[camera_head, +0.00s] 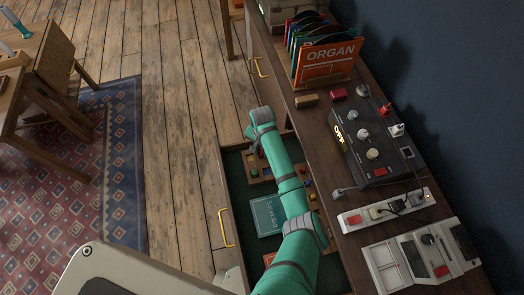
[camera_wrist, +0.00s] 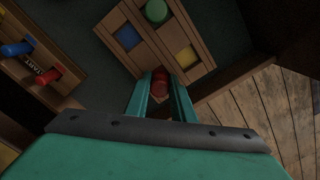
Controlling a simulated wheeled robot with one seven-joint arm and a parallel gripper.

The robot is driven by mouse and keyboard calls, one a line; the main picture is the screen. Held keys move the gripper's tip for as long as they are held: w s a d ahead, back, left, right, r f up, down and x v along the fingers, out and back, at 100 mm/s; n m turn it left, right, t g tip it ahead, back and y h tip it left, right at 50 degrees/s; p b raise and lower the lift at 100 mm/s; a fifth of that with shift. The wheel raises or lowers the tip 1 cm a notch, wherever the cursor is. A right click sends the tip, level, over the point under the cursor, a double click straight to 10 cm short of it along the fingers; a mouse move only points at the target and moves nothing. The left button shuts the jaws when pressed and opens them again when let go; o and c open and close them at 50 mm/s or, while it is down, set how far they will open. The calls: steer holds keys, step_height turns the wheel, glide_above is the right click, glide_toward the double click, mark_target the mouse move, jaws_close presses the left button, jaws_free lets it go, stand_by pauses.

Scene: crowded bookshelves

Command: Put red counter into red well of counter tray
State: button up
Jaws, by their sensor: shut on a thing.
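My gripper (camera_wrist: 163,97) is shut on a red counter (camera_wrist: 160,82), which shows between the fingertips in the wrist view. The wooden counter tray (camera_wrist: 157,42) lies just beyond, turned at an angle. It shows a blue square (camera_wrist: 128,38), a yellow square (camera_wrist: 188,56) and a round green piece (camera_wrist: 156,11). The red counter overlaps the tray's near corner in the picture. I cannot tell whether it touches the tray, and the red well is hidden. In the head view my arm reaches down into the open drawer, and the fingertips are hidden.
The open drawer (camera_head: 228,168) has a dark green lining. A teal book (camera_head: 266,216) lies in it. A wooden board with blue and red pegs (camera_wrist: 44,71) lies left of the tray in the wrist view. The drawer's wall (camera_wrist: 236,78) is close on the right.

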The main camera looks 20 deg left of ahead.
steer(key=shift+s+f, duration=0.15)
steer(key=shift+f, duration=0.15)
steer(key=o, duration=1.1)
steer(key=shift+s+f, duration=0.1)
steer(key=shift+s, duration=0.1)
step_height(320, 180, up, 12)
steer(key=shift+w+f, duration=0.2)
steer(key=shift+w, duration=0.25)
steer(key=o, duration=0.6)
steer(key=shift+c, duration=0.2)
